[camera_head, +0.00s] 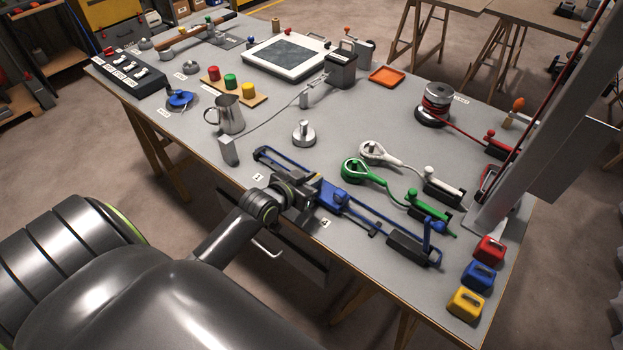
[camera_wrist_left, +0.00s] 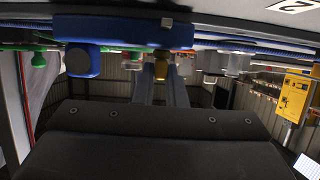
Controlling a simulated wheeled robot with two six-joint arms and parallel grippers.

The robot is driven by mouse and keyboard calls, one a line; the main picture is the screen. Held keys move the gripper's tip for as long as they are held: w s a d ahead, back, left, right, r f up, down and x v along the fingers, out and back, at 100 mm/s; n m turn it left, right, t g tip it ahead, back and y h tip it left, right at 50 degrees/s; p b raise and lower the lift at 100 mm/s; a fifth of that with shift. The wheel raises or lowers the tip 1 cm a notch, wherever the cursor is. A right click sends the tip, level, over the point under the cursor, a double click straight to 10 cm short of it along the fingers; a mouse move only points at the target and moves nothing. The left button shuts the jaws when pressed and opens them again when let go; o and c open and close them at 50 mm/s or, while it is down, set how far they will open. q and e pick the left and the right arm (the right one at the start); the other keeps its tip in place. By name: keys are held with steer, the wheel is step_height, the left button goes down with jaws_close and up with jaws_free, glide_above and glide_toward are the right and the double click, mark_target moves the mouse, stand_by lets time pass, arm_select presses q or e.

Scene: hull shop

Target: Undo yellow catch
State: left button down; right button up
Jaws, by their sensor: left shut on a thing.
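A long blue slide fixture (camera_head: 372,212) lies along the near edge of the table, with a blue knob (camera_head: 340,196) on it. My left gripper (camera_head: 312,194) is at its left part, by the label 1 side. In the left wrist view, which is upside down, a small yellow knob (camera_wrist_left: 161,69), which I take for the yellow catch, sits between my left fingertips. They are shut on it. The blue body (camera_wrist_left: 120,30) and blue knob (camera_wrist_left: 83,60) show beside it. My right gripper is not in view.
Green (camera_head: 352,172) and white (camera_head: 372,152) handled levers lie behind the fixture. Red, blue and yellow blocks (camera_head: 466,303) stand at the right front corner. A grey post (camera_head: 530,120) rises at the right. A steel jug (camera_head: 230,115) and a silver weight (camera_head: 304,134) stand farther back.

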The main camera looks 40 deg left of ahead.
arm_select(q)
steer(key=y+p, duration=0.1)
steer(key=p, duration=0.1)
steer(key=n+p, duration=0.1)
steer(key=p, duration=0.1)
steer(key=shift+d+r+y, duration=0.15)
steer(key=shift+r+y, duration=0.1)
steer(key=shift+y, duration=0.15)
steer(key=shift+n+p, duration=0.4)
steer(key=shift+d+f+n+y, duration=0.1)
steer(key=shift+f+n+y, duration=0.1)
steer(key=shift+n+y, duration=0.45)
steer(key=shift+w+d+f+n+g+y+b, duration=0.1)
steer(key=shift+n+g+y+b, duration=0.05)
steer(key=shift+n+y+b, duration=0.35)
steer(key=shift+d+f+n+g+y+b, duration=0.15)
steer(key=shift+n+y+b, duration=0.1)
steer(key=shift+y+b, duration=0.35)
steer(key=n+y+b, duration=0.1)
steer(key=y+b, duration=0.1)
steer(key=shift+n+g+b, duration=0.35)
steer(key=shift+n+g, duration=0.05)
steer(key=shift+r+n+g+y+b, duration=0.2)
steer(key=shift+n+g+y+b, duration=0.25)
steer(key=shift+n+b, duration=0.1)
